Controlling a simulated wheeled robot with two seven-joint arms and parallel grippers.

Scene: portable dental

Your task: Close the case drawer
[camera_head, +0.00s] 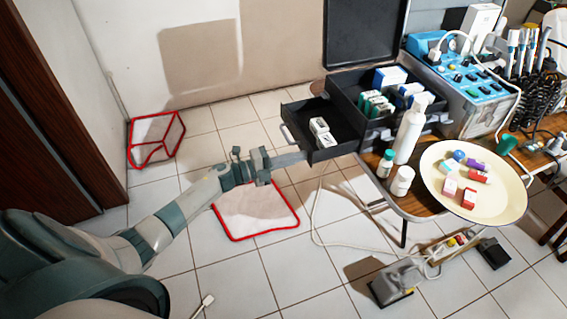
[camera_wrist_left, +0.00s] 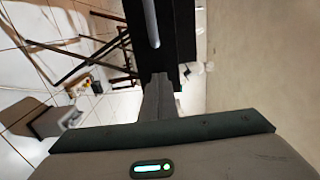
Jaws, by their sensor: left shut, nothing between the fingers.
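The black case drawer (camera_head: 338,147) is pulled out to the left of the black case (camera_head: 343,92) at the table's left end. Small white boxes stand in it, and a grey handle (camera_head: 288,135) is on its front. My left gripper (camera_head: 303,158) reaches in from the left. It is shut and empty, its tips at the drawer's near front corner, below the handle. In the left wrist view the shut fingers (camera_wrist_left: 159,82) point at the dark drawer front (camera_wrist_left: 174,52), with the handle (camera_wrist_left: 151,22) above the tips. I cannot tell whether they touch. My right gripper is not visible.
A cream tray (camera_head: 505,208) with small items stands on the table, near white bottles (camera_head: 408,135). A blue device (camera_head: 465,88) is behind. A foot pedal (camera_head: 397,283) and cables lie on the floor.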

